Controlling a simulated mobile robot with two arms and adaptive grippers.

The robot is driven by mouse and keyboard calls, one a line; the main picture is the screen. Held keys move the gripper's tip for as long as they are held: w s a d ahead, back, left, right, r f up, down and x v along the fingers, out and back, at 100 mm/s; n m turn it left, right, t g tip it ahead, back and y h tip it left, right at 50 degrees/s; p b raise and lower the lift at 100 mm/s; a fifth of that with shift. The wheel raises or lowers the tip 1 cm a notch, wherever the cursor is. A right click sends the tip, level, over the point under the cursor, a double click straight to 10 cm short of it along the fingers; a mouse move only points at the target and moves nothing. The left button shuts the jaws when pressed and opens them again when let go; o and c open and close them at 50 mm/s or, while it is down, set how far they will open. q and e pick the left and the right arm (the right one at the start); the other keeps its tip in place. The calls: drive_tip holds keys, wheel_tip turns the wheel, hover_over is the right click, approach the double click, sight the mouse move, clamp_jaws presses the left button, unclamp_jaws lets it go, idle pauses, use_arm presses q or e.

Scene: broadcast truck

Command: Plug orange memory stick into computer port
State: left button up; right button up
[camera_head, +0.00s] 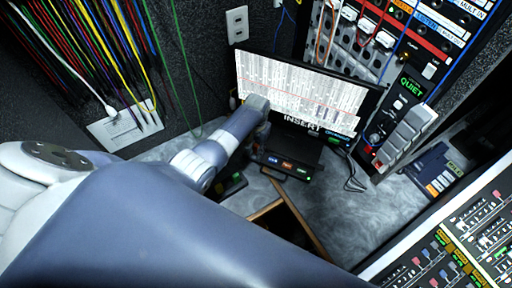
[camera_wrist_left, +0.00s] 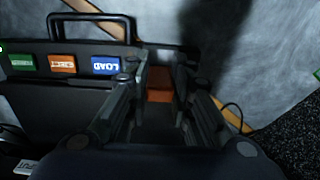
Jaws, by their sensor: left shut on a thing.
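My left gripper (camera_wrist_left: 160,105) shows from behind in the left wrist view, its two dark fingers closed on the orange memory stick (camera_wrist_left: 160,88). Only a small orange part of the stick shows between the fingers. In the head view my left arm reaches to the left edge of the monitor (camera_head: 300,90), which reads INSERT; the fingers and stick cannot be made out there. A black unit with blue, orange and green buttons (camera_head: 287,163) sits below the monitor. It also shows in the left wrist view (camera_wrist_left: 60,100), beside the gripper. I cannot make out the port. My right gripper is not in view.
The grey desk (camera_head: 345,215) has some bare room right of the black unit. A rack with patch cables (camera_head: 390,45) and a keypad (camera_head: 440,170) stand at the right. A mixing console (camera_head: 460,245) fills the lower right. Coloured cables hang at the left.

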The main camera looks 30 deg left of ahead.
sight(256, 147)
use_arm(q)
drive_tip(key=shift+f, duration=0.4)
drive_tip(key=o, duration=0.9)
drive_tip(key=shift+c, duration=0.2)
drive_tip(key=shift+r, duration=0.15)
wheel_tip(256, 147, up, 12)
